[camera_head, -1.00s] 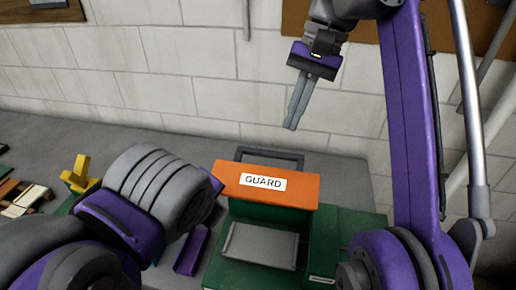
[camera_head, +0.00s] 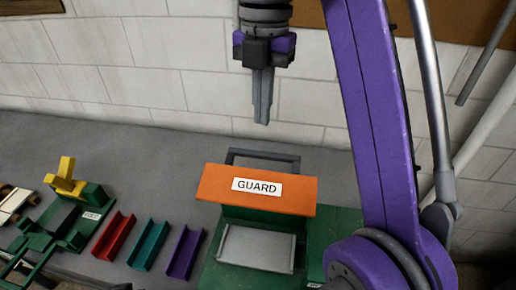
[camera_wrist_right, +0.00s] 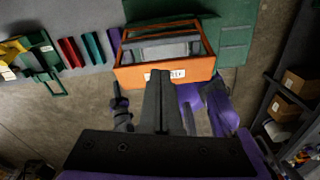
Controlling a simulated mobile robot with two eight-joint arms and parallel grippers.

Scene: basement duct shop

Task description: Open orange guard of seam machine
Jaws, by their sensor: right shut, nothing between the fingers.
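The orange guard (camera_head: 215,188), labelled GUARD, sits over the green seam machine (camera_head: 335,222) on the bench. A grey bar-shaped handle (camera_head: 262,155) shows behind it. A grey plate (camera_head: 257,247) lies in front and below. In the right wrist view the guard (camera_wrist_right: 136,76) looks like an orange frame with a front panel. My right gripper (camera_head: 262,122) is shut and empty, pointing down, apparently above and behind the guard. Its fingers (camera_wrist_right: 159,73) partly cover the label in the wrist view. A dark part (camera_wrist_right: 117,90), apparently my left gripper, is too small to read.
Red (camera_head: 114,236), teal (camera_head: 148,244) and purple (camera_head: 185,253) channel pieces lie left of the machine. A green fixture with a yellow part (camera_head: 66,180) stands farther left. A block wall (camera_head: 150,85) rises behind the bench. Shelves with boxes (camera_wrist_right: 285,108) show at the right of the wrist view.

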